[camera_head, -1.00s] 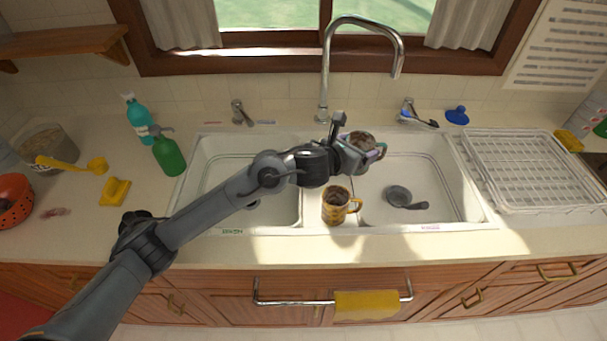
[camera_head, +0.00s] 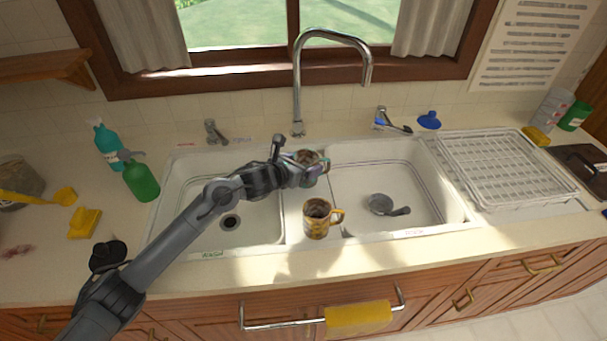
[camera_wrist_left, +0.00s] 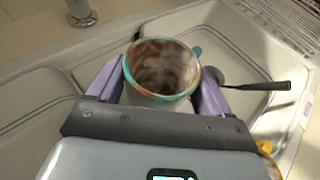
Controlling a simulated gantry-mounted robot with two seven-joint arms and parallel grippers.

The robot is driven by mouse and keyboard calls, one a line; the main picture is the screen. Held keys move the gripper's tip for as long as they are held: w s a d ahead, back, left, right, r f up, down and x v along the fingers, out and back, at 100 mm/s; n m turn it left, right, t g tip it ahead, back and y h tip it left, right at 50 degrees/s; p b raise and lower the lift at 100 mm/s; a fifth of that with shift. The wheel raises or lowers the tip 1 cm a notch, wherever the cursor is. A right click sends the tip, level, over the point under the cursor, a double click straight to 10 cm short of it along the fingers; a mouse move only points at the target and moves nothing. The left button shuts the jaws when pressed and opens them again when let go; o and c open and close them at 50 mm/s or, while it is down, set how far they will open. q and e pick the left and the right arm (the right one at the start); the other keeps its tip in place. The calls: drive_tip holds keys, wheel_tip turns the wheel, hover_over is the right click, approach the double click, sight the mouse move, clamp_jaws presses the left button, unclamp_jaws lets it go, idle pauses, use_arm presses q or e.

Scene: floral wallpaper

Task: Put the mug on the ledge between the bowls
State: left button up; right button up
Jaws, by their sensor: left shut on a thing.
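My left gripper (camera_head: 316,172) is shut on a mug (camera_head: 309,156) with a teal rim and a brown-stained inside. In the left wrist view this mug (camera_wrist_left: 160,72) is upright between two purple fingers (camera_wrist_left: 158,92). It is at the back part of the ledge between the two sink bowls; I cannot tell whether its base touches. The ledge (camera_head: 296,232) is partly hidden by my arm and a yellow patterned mug (camera_head: 317,221), which stands upright on its front part. The left bowl (camera_head: 255,228) and the right bowl (camera_head: 395,180) lie on either side. My right gripper is not in view.
A tall faucet (camera_head: 298,95) rises behind the ledge. A dark round utensil (camera_head: 381,204) lies in the right bowl. A white dish rack (camera_head: 505,170) stands at the right.

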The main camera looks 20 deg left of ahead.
use_arm(q)
drive_tip(key=shift+f+b, duration=0.35)
drive_tip(key=shift+f, duration=1.55)
drive_tip(key=shift+r, duration=0.1)
drive_tip(key=shift+f, duration=0.25)
drive_tip(key=o, duration=1.1)
